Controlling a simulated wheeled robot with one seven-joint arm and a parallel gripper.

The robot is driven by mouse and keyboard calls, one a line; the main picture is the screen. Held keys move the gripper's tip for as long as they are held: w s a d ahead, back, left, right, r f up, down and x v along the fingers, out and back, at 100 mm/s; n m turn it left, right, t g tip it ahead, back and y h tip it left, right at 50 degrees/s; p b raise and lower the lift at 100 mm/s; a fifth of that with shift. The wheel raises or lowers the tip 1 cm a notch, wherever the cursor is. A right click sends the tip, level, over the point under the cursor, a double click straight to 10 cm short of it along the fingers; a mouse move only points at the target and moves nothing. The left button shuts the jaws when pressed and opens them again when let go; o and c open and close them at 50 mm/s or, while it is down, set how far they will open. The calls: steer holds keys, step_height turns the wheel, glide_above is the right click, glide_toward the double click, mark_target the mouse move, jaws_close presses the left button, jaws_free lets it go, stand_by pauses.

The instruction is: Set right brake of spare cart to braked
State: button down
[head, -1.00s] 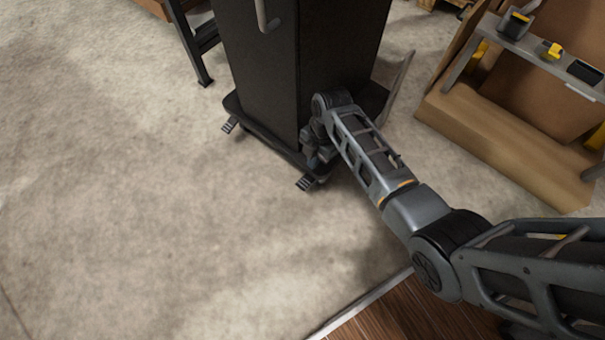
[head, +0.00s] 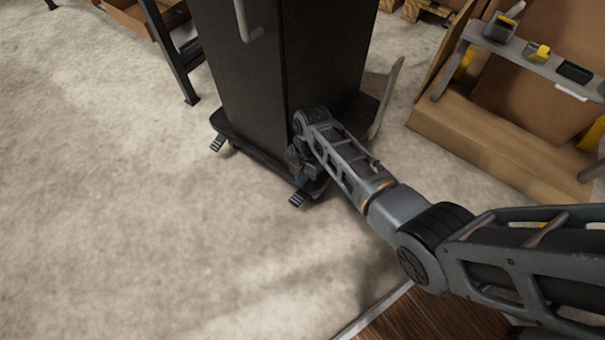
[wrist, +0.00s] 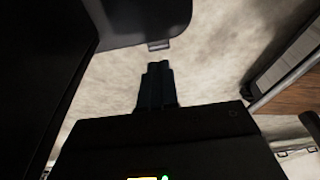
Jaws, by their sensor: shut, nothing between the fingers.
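The spare cart (head: 245,75) is a tall dark cabinet on a low black base. Its right brake (head: 298,200) is a small ribbed grey pedal sticking out at the base's front right corner. The left brake (head: 217,144) is a like pedal at the other front corner. I cannot tell either pedal's setting. In the wrist view the right pedal (wrist: 159,45) shows at the base's edge, just beyond the fingertips of my gripper (wrist: 157,66). My gripper is shut and empty, seemingly apart from the pedal. In the head view it is largely hidden behind my wrist.
A grey handle (head: 388,98) rises at the cart's right side. A wooden stand with a grey shelf (head: 520,50) is at the right. A dark table leg (head: 170,50) stands behind left. The floor (head: 120,240) in front and left is clear.

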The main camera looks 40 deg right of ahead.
mark_target(297, 202)
steer(key=b+x, duration=0.4)
steer(key=x, duration=0.4)
steer(key=shift+a+f, duration=0.1)
steer(key=shift+f, duration=0.25)
steer(key=shift+s+r+p, duration=0.1)
steer(key=shift+p, duration=0.3)
